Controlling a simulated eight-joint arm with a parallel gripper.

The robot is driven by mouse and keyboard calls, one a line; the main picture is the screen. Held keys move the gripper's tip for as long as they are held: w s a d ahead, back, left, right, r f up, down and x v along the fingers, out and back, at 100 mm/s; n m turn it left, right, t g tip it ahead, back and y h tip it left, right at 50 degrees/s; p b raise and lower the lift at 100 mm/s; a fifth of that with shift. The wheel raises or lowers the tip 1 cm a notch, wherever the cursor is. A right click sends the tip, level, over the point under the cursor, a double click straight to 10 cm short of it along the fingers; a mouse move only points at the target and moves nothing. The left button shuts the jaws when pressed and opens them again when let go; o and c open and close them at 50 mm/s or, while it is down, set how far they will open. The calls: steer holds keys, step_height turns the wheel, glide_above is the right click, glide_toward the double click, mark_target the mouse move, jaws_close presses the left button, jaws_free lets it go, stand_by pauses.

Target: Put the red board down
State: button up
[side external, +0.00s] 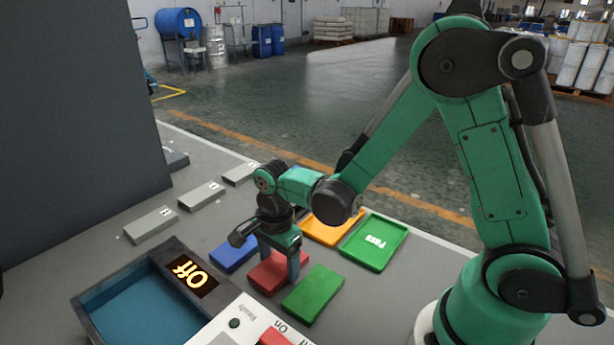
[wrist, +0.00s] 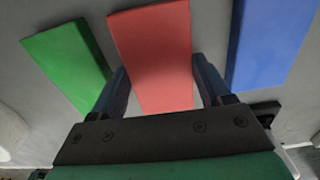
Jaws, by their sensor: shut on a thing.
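The red board (side external: 267,274) lies flat between a blue board and a green board in the side view. It also shows in the wrist view (wrist: 155,50), running up from between my fingers. My gripper (side external: 279,262) points down over the red board and is shut on it, one finger on each long side. The board is at or very close to the table top; I cannot tell whether it touches. My fingers hide part of it.
A green board (side external: 313,294) and a blue board (side external: 235,253) lie close on either side. Behind are an orange tray (side external: 331,232) and a green tray (side external: 374,243). Grey blocks (side external: 151,225) lie at the left.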

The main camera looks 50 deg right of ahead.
steer(key=shift+f, duration=0.15)
steer(key=o, duration=1.4)
steer(key=shift+c, duration=0.2)
